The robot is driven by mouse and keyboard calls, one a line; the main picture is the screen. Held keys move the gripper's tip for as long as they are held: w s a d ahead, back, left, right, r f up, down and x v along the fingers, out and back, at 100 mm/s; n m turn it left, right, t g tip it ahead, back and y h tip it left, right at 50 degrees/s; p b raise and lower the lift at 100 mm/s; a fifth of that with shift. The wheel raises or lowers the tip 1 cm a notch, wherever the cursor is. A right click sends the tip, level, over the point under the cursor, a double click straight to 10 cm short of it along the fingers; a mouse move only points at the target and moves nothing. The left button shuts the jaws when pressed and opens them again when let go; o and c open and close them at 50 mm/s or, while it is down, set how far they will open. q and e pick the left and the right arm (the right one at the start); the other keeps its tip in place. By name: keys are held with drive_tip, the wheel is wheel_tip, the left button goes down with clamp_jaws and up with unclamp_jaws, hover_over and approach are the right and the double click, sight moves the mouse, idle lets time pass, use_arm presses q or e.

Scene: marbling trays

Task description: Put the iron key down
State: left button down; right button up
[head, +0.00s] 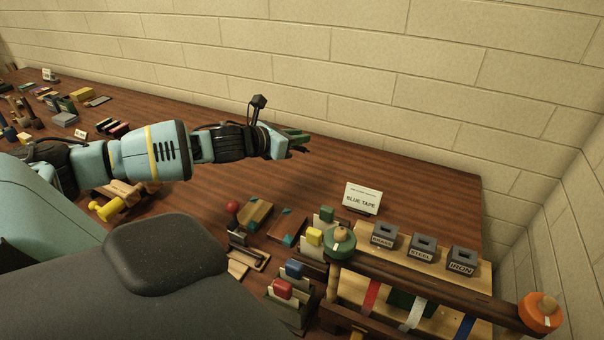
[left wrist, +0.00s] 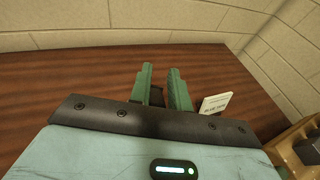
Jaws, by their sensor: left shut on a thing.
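My left gripper (head: 296,139) is stretched out over the back part of the wooden table. Its green fingers also show in the left wrist view (left wrist: 165,90), shut on a small dark thing, which I take to be the iron key (left wrist: 157,97). The fingers hide most of the key, so its shape cannot be made out. A dark block labelled IRON (head: 462,259) stands on a light wooden board at the right, beside blocks labelled STEEL (head: 423,245) and BRASS (head: 384,235). My right gripper is not in view.
A BLUE TAPE card (head: 362,199) stands right of my left gripper. A rack with a dark wooden bar (head: 430,292) and hanging tapes is at the front right. Colored-handled items and small boxes (head: 287,226) stand left of it. Bare table (head: 400,175) lies behind, along the brick wall.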

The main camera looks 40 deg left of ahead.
use_arm(q)
wheel_tip(320, 180, down, 9)
drive_tip(key=shift+f, duration=0.4)
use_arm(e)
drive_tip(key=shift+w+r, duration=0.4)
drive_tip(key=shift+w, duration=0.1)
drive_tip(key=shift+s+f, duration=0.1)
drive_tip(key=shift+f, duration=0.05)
use_arm(q)
drive_tip(key=shift+f, duration=0.2)
drive_tip(key=c, duration=1.3)
unclamp_jaws()
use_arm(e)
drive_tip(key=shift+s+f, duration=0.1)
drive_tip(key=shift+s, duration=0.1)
